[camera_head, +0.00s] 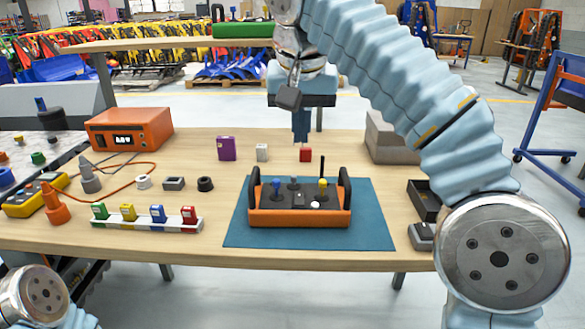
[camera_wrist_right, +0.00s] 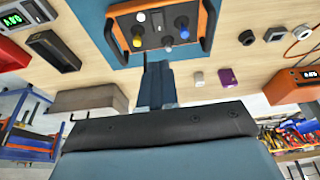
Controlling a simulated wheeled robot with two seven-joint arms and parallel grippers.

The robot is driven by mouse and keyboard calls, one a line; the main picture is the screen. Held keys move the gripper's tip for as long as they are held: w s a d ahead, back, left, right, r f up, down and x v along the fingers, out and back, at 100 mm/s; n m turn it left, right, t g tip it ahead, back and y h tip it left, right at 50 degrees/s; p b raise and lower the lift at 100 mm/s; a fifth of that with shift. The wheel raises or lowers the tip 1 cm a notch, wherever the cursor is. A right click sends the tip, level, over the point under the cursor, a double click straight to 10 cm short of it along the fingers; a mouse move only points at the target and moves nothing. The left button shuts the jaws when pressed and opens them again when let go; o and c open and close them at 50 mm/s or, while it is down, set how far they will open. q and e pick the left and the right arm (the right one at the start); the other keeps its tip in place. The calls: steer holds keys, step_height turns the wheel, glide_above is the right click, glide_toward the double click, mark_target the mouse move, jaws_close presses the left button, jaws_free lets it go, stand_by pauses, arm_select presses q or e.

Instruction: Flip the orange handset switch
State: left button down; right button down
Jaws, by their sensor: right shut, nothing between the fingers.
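The orange handset (camera_head: 258,218) sits on a teal mat (camera_head: 365,225) at the table's middle. It has black side handles, a dark top panel, a blue-capped lever, a grey lever, a yellow-capped lever, a white button and a thin black antenna. I cannot tell which control is the switch or how it is set. The handset also shows at the top of the right wrist view (camera_wrist_right: 150,10). My right gripper (camera_head: 300,138) is shut and empty, pointing down above and behind the handset, apart from it. Its fingers (camera_wrist_right: 158,68) also show in the wrist view. My left gripper is out of view.
A red block (camera_head: 305,155), white block (camera_head: 262,152) and purple box (camera_head: 226,149) stand behind the mat. A grey block (camera_head: 388,139) and dark tray (camera_head: 424,200) are at right. An orange meter (camera_head: 128,128) and white rack (camera_head: 146,224) are at left.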

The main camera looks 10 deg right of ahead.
steer(key=shift+r, duration=0.15)
steer(key=shift+w+d, duration=0.1)
steer(key=shift+w, duration=0.05)
steer(key=b, duration=0.1)
glide_toward(300, 194)
steer(key=x, duration=0.6)
steer(key=shift+w+f, duration=0.1)
steer(key=shift+f, duration=0.2)
